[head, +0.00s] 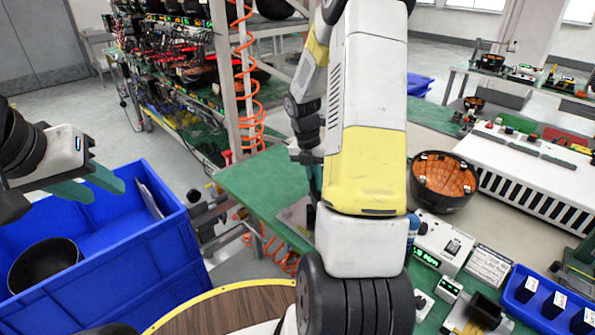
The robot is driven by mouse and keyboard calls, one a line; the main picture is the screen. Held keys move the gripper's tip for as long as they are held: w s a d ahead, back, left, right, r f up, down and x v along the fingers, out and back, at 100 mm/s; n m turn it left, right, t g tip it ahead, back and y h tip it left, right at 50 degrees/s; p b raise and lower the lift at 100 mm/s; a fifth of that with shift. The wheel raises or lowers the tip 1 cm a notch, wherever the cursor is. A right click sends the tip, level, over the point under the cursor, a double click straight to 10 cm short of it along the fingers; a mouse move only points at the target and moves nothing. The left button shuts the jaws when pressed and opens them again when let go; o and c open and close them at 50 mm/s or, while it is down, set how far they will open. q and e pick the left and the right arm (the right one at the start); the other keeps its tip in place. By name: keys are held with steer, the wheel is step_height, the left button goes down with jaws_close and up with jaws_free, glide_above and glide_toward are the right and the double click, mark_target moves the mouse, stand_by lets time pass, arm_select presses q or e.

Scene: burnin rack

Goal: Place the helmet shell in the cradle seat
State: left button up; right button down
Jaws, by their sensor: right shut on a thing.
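A dark bowl-shaped helmet shell (444,183) with an orange lining and pale pads sits open side up at the right of my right arm. What supports it is not clear, and I cannot make out a cradle seat. Another black shell (45,268) lies in the blue crate (183,255) at left. My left gripper (98,188) hangs above that crate with its teal fingers apart and empty. My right gripper (314,180) is mostly hidden behind my own arm over the green bench. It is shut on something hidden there.
A green bench top (250,185) runs behind my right arm. Small devices (440,245) and a blue tray (545,300) stand at the lower right. A white slotted unit (535,180) is at right. A rack (245,75) with orange coiled hoses stands behind.

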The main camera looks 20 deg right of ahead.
steer(key=shift+f, duration=0.4)
steer(key=c, duration=1.6)
jaws_free()
steer(key=shift+o, duration=0.2)
